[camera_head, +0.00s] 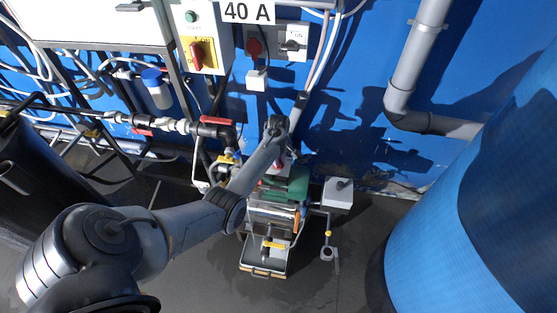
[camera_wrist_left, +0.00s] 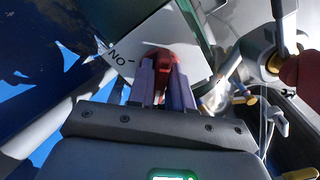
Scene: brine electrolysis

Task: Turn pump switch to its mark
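The pump switch (camera_wrist_left: 162,60) is a red knob on a pale grey panel (camera_wrist_left: 125,42) in the left wrist view. Black lettering that reads ON upside down, with a short mark line, is on the panel left of the knob. My left gripper (camera_wrist_left: 162,76) has one finger on each side of the knob, and the fingers look closed on it. In the head view my left gripper (camera_head: 282,164) is small, just above the green pump (camera_head: 290,184), and the knob is mostly hidden there. My right gripper is in neither view.
A grey box with a dark knob (camera_head: 338,193) stands right of the pump. A large blue tank (camera_head: 470,220) fills the right side. A wall panel with a red switch (camera_head: 197,55) and pipes (camera_head: 170,124) lie behind and left.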

